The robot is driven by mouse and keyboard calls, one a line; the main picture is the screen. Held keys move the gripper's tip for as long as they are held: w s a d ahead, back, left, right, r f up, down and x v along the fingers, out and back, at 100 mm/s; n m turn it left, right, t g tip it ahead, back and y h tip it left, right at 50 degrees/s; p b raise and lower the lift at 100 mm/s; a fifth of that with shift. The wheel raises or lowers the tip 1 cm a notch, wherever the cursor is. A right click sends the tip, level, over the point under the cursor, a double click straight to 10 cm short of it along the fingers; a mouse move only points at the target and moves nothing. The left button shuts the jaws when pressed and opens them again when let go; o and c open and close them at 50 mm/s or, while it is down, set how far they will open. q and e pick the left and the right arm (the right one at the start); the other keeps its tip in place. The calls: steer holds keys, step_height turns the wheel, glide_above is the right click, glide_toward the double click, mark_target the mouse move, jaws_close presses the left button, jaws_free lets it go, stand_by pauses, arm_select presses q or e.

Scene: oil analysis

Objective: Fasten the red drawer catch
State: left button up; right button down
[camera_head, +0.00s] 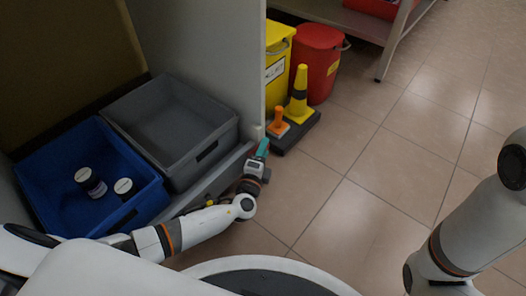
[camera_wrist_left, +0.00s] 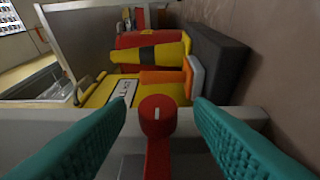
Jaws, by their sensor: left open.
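The red drawer catch (camera_wrist_left: 157,118) has a round red knob with a white mark and a red bar running down from it in the left wrist view. It sits on a grey edge (camera_wrist_left: 245,118). My left gripper (camera_wrist_left: 160,104) is open, its teal fingers on either side of the catch with gaps between. In the head view my left gripper (camera_head: 262,149) is at the front edge of the open drawer, by the cabinet's side panel, and the catch is hidden. My right arm shows at the right, but its gripper is out of view.
The drawer holds a grey bin (camera_head: 170,170) and a blue bin (camera_head: 40,177) with two dark, white-lidded jars. Tiled floor to the right is clear.

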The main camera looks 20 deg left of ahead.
arm_select(q)
steer(key=s+p, duration=0.1)
steer(key=s, duration=0.3)
steer(key=s+p, duration=0.2)
steer(key=s, duration=0.2)
steer(key=s+p, duration=0.2)
steer(key=s, duration=0.2)
steer(key=shift+d+f, duration=0.15)
steer(key=shift+d, duration=0.15)
